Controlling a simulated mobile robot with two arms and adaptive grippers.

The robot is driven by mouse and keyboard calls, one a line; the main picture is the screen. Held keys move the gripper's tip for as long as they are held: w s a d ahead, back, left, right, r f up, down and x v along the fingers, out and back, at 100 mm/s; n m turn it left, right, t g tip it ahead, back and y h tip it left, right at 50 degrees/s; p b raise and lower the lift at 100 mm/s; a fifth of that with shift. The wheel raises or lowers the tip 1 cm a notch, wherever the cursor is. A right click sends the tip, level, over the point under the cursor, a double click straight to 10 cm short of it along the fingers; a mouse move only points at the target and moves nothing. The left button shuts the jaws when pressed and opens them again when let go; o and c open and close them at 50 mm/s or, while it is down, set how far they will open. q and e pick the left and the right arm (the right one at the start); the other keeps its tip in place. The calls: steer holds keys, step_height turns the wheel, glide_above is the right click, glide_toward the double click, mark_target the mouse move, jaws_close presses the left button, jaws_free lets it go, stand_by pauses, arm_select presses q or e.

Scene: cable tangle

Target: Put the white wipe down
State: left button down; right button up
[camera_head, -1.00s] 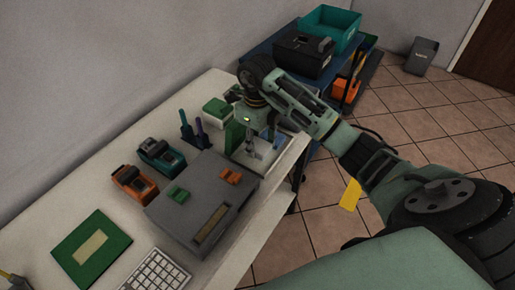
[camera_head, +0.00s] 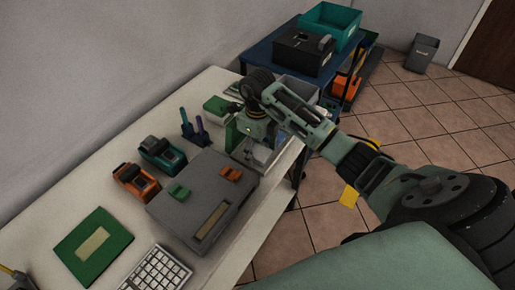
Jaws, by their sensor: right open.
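My right gripper (camera_head: 256,150) points down over the far right end of the white bench (camera_head: 55,236), just beyond the grey case. It is open. A small white piece (camera_head: 262,154) shows at its fingertips and may be the white wipe; I cannot tell whether the fingers touch it. My own arm and gripper hide part of the bench there. My left gripper is not in view.
A grey case (camera_head: 190,222) with orange and green pieces on top lies beside the gripper. Orange (camera_head: 135,182) and teal (camera_head: 163,155) devices, a green book (camera_head: 92,246) and a keyboard (camera_head: 157,270) are nearer. A blue cart (camera_head: 262,50) with bins stands beyond.

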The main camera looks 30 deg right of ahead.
mark_target(257, 151)
steer(key=shift+r, duration=0.1)
steer(key=shift+r, duration=0.25)
step_height(257, 151, up, 12)
steer(key=shift+f+b, duration=0.15)
steer(key=shift+b, duration=0.3)
steer(key=shift+s+f, duration=0.1)
stand_by(0.3)
